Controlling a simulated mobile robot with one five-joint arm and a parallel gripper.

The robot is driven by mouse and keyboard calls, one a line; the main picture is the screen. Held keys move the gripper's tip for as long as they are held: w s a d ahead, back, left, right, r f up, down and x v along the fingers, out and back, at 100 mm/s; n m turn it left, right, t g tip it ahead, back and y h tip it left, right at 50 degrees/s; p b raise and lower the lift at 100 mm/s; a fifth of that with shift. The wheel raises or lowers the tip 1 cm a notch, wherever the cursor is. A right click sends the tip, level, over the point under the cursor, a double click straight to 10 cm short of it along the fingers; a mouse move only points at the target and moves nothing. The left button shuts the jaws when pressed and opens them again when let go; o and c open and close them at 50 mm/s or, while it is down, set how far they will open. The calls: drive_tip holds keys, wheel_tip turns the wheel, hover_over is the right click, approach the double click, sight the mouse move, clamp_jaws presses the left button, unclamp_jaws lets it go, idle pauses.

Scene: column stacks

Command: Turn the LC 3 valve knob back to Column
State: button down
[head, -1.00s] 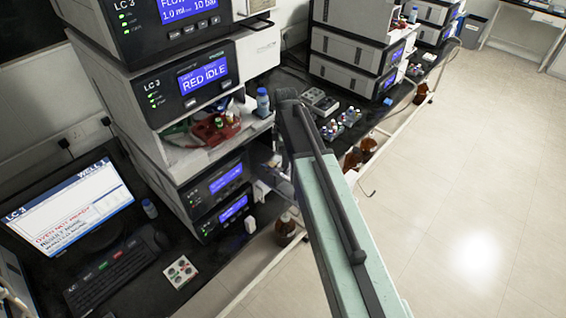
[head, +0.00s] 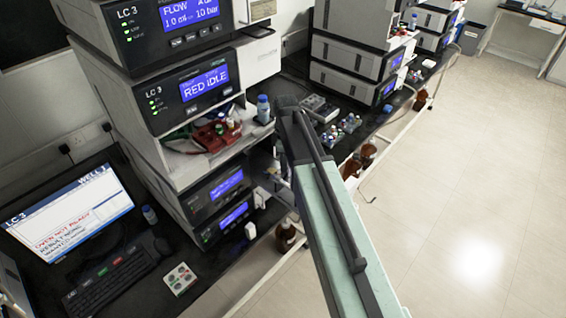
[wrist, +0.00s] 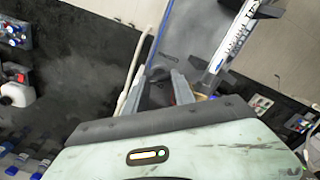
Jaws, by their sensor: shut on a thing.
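The LC 3 stack (head: 165,110) stands at the left in the head view, with lit blue screens, one reading RED IDLE. My arm reaches past its right side, and my gripper is hidden behind the arm there. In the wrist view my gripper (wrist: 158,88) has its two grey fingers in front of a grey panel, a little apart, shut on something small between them. This is most likely the LC 3 valve knob, but the fingers hide it and its pointer cannot be read.
A monitor (head: 70,215) and a keyboard (head: 115,275) sit on the black bench at lower left. A red rack with bottles (head: 212,137) and a blue-capped bottle (head: 263,110) stand on the stack's shelf. Brown bottles (head: 285,237) stand below the bench edge. The floor at right is clear.

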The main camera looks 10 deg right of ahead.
drive_tip(key=m, duration=0.7)
drive_tip(key=shift+s+d, duration=0.15)
drive_tip(key=shift+d, duration=0.05)
drive_tip(key=m, duration=0.3)
drive_tip(key=shift+m, duration=2)
drive_tip(key=c, duration=1)
unclamp_jaws()
drive_tip(key=shift+c, duration=0.2)
wheel_tip(320, 180, up, 8)
drive_tip(key=p, duration=0.7)
drive_tip(key=shift+f+p, duration=0.1)
drive_tip(key=shift+p, duration=0.3)
